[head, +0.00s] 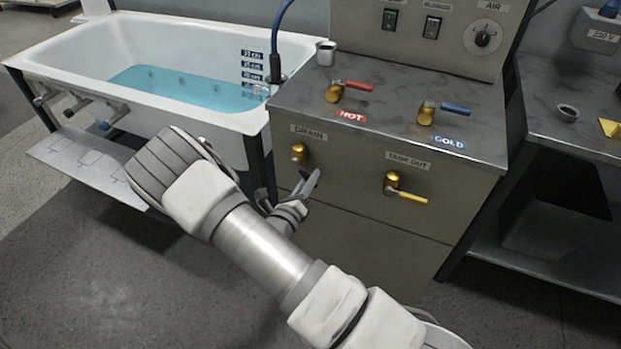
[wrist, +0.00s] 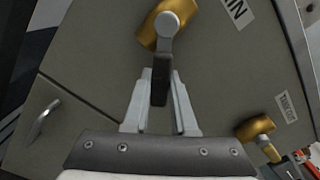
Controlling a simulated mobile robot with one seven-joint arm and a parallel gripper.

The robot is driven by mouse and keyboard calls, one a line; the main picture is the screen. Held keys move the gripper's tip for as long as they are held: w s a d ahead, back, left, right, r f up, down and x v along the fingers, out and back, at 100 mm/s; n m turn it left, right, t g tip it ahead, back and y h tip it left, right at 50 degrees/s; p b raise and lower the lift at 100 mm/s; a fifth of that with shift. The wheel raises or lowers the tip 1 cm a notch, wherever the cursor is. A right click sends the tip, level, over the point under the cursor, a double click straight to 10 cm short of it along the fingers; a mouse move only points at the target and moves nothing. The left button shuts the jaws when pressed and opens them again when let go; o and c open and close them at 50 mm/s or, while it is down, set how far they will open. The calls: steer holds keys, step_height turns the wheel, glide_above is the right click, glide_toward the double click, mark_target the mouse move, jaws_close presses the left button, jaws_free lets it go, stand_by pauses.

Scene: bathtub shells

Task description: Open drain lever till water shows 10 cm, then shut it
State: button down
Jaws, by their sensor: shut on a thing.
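The drain valve (head: 299,153) is a brass body on the cabinet front below the DRAIN label (head: 309,133). Its dark lever (wrist: 161,75) runs down from the brass body (wrist: 158,28) in the wrist view. My gripper (head: 308,184) is shut on this lever, one finger on each side (wrist: 161,95). In the head view the lever is mostly hidden by my fingers. The white bathtub (head: 60,52) holds blue water (head: 190,90). The depth scale (head: 252,66) is on its inner wall; the water surface lies near its lower marks, too small to read surely.
On the worktop (head: 400,95) are the red HOT lever (head: 358,86) and blue COLD lever (head: 452,108). The yellow TANK OUT lever (head: 408,196) is right of the drain, on the same front. A metal cup (head: 326,53) stands at the worktop's back left corner.

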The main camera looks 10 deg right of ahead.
stand_by(0.3)
steer(key=c, duration=0.7)
jaws_free()
steer(key=shift+s+a, duration=0.1)
steer(key=shift+a, duration=0.05)
steer(key=p+v, duration=0.2)
steer(key=v, duration=1.5)
steer(key=shift+s, duration=0.1)
